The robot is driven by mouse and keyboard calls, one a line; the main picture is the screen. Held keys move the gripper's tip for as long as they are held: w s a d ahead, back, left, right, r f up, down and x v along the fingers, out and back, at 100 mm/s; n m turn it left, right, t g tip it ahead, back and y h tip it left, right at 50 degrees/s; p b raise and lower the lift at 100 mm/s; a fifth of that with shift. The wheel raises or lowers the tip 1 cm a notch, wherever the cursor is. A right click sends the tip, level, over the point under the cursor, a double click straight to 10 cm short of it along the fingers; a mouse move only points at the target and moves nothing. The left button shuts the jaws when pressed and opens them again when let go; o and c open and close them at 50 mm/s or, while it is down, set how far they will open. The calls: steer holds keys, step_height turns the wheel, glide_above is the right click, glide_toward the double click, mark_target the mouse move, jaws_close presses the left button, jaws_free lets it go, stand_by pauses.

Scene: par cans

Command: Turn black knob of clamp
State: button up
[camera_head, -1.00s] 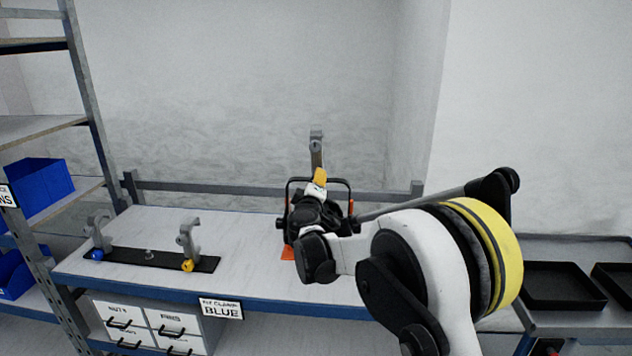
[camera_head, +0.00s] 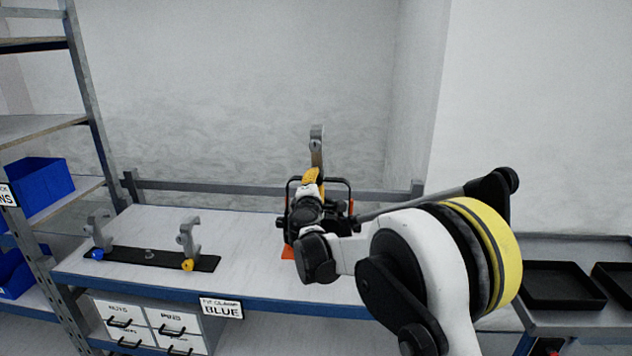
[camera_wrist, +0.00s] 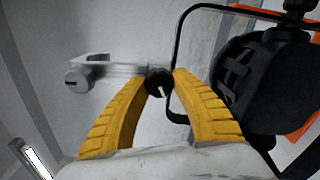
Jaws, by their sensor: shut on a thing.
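The clamp (camera_wrist: 118,70) is a grey metal hook-shaped piece. In the wrist view it runs from the left to the middle, and a round grey end (camera_wrist: 78,82) shows at its left. Its black knob (camera_wrist: 158,81) has a white mark and sits between the yellow fingertips of my gripper (camera_wrist: 160,84). My gripper is shut on the black knob. In the head view the clamp (camera_head: 316,140) rises upright behind my gripper (camera_head: 312,174), and the knob is hidden there.
A black lamp-like body (camera_wrist: 270,80) with a tubular frame and orange base stands close right of my gripper. On the bench (camera_head: 250,235), a black rail (camera_head: 135,258) holds two grey clamps with blue and yellow knobs. Black trays (camera_head: 560,285) are at the right.

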stand_by(0.3)
steer(key=o, duration=1.2)
steer(key=shift+s, duration=0.1)
steer(key=s, duration=1.2)
steer(key=shift+a, duration=0.2)
